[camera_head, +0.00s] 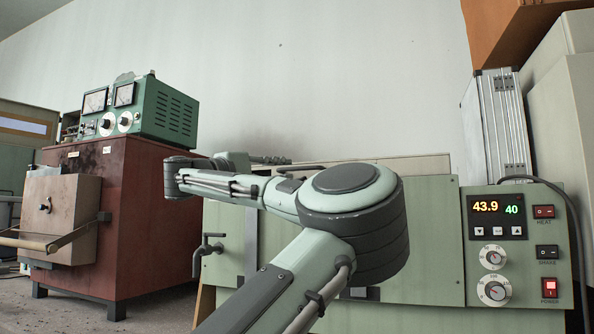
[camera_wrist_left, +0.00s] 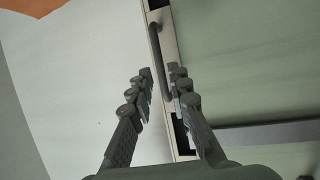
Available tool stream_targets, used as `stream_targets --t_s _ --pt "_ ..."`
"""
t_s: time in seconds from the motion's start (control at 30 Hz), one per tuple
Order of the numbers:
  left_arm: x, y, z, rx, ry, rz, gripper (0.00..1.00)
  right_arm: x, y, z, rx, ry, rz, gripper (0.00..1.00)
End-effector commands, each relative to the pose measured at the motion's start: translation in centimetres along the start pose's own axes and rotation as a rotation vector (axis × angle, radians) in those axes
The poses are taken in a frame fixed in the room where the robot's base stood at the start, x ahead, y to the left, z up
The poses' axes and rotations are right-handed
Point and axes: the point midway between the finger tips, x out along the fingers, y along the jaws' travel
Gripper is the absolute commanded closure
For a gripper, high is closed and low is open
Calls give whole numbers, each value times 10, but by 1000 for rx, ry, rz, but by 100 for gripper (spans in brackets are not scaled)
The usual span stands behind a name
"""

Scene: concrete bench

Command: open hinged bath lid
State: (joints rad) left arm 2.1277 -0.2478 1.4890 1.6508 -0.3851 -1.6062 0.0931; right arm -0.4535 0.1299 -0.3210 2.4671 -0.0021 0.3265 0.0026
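The green bath (camera_head: 432,250) stands in the middle of the head view, with a pale lid edge (camera_head: 425,168) along its top; my left arm hides much of it. A dark bar handle (camera_wrist_left: 160,60) runs along a narrow pale strip in the left wrist view. My left gripper (camera_wrist_left: 160,80) is open, its two fingers apart on either side of the handle's lower part. I cannot tell whether they touch it. In the head view the left gripper (camera_head: 272,160) is small and partly hidden behind my arm. My right gripper is not in view.
A control panel (camera_head: 520,245) with a lit display and knobs is at the bath's right, with a cable beside it. A drain tap (camera_head: 207,250) sticks out at the bath's left. A red furnace (camera_head: 130,220) carries a green meter box (camera_head: 160,108) further left.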

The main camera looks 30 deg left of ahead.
Motion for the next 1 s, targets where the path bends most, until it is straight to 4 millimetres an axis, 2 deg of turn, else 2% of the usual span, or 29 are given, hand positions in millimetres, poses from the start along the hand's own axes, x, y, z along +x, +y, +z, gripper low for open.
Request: stream_targets --t_s 0.2,0.37,0.67,0.7,0.83,1.0 --pt "36 1 1 -1 -3 0 82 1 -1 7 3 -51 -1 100" --pt "52 1 0 0 -2 0 82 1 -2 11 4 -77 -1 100" --pt "56 0 0 1 0 0 82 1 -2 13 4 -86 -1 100" --pt "56 0 0 0 0 0 84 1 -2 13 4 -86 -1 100" --pt "56 0 0 0 0 0 100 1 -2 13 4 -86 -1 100" --pt "56 0 0 0 0 0 100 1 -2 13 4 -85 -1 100"
